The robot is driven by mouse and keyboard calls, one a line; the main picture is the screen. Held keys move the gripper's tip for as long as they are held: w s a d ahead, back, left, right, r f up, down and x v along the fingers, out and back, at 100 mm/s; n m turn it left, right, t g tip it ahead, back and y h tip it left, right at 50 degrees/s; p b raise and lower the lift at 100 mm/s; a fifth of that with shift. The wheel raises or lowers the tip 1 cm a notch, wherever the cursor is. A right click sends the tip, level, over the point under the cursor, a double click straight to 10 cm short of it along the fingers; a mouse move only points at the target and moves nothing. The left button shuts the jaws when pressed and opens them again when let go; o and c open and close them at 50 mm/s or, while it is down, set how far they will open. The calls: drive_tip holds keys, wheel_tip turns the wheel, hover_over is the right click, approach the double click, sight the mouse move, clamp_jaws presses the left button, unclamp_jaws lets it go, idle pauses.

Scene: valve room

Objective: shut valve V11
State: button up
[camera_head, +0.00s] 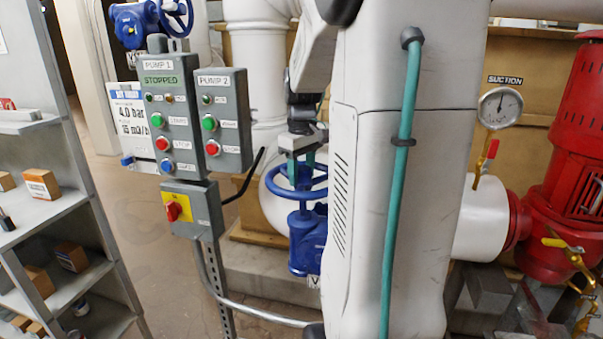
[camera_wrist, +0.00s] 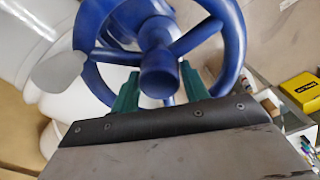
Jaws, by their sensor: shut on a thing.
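A blue valve (camera_head: 305,240) with a blue handwheel (camera_head: 297,190) stands behind my arm, its right side partly hidden. Its white label (camera_head: 314,282) is mostly covered, with only the start of a "V" showing, so I cannot confirm the number. My gripper (camera_head: 303,170) points down onto the wheel from above. In the wrist view the handwheel (camera_wrist: 232,45) fills the top, and the teal fingers of my gripper (camera_wrist: 160,84) reach in on both sides of its hub (camera_wrist: 160,72). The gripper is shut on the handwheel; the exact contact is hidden.
A pump control panel (camera_head: 172,130) reading "STOPPED" and a red-yellow switch box (camera_head: 192,208) stand just left of the valve. A second blue valve (camera_head: 135,22) is at upper left. Shelves (camera_head: 45,205) are at left. A suction gauge (camera_head: 500,107) and red pump (camera_head: 575,150) are at right.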

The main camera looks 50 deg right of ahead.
drive_tip(key=m, duration=0.3)
drive_tip(key=shift+s+f+m, duration=0.2)
drive_tip(key=shift+s+m, duration=0.1)
drive_tip(key=shift+s, duration=0.1)
drive_tip(key=m, duration=1.4)
drive_tip(key=shift+a, duration=0.15)
drive_tip(key=shift+w, duration=0.1)
drive_tip(key=o, duration=0.9)
drive_tip(key=shift+a, duration=0.1)
